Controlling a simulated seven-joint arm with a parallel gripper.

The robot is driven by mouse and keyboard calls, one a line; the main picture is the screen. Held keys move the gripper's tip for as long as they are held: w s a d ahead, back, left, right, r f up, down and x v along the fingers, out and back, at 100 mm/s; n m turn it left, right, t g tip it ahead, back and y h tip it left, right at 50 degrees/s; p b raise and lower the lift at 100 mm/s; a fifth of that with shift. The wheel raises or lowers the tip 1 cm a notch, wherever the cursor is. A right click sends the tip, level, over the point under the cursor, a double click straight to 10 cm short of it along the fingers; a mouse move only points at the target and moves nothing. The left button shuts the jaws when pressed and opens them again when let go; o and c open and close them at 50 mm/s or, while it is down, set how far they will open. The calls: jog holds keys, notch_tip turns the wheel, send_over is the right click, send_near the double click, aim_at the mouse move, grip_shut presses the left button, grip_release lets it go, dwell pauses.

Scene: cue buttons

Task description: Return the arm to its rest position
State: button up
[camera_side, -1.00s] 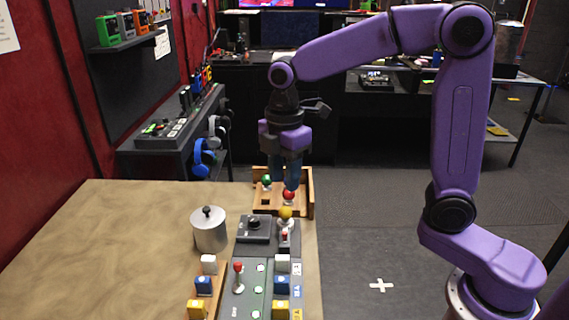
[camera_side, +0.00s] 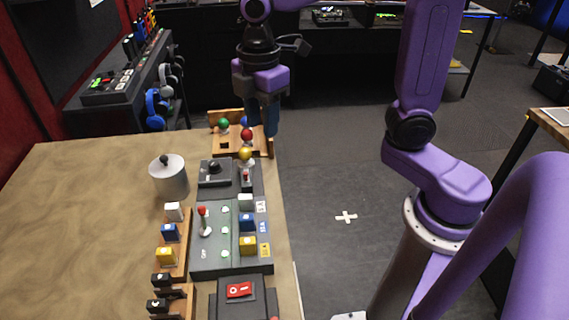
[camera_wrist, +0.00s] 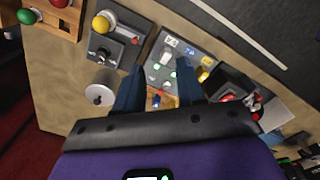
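My purple gripper with dark blue fingers (camera_side: 264,118) hangs pointing down at the far end of the table, by the right side of the wooden tray (camera_side: 269,147). In the wrist view its two fingers (camera_wrist: 158,88) stand apart with nothing held between them. The tray holds a green ball knob (camera_side: 224,123), a red one (camera_side: 247,134) and a blue one, partly hidden beside the fingers. The side view cannot tell the exact height of the fingertips.
The table (camera_side: 85,215) carries a lidded metal pot (camera_side: 169,177), a dial box (camera_side: 214,172), a yellow ball knob (camera_side: 245,153), a panel with a red-topped lever (camera_side: 203,221), coloured blocks (camera_side: 165,256) and a red rocker switch (camera_side: 240,290). The table's left part is bare.

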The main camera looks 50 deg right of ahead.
jog(key=s+d+f+m, duration=0.2)
jog(key=s+d, duration=0.1)
jog(key=s, duration=0.6)
jog(key=s+d+f+m, duration=0.2)
jog(key=s+d+f, duration=0.1)
jog(key=s, duration=0.6)
jog(key=shift+s+d+f, duration=0.3)
jog(key=shift+s+d, duration=0.1)
jog(key=shift+d, duration=0.35)
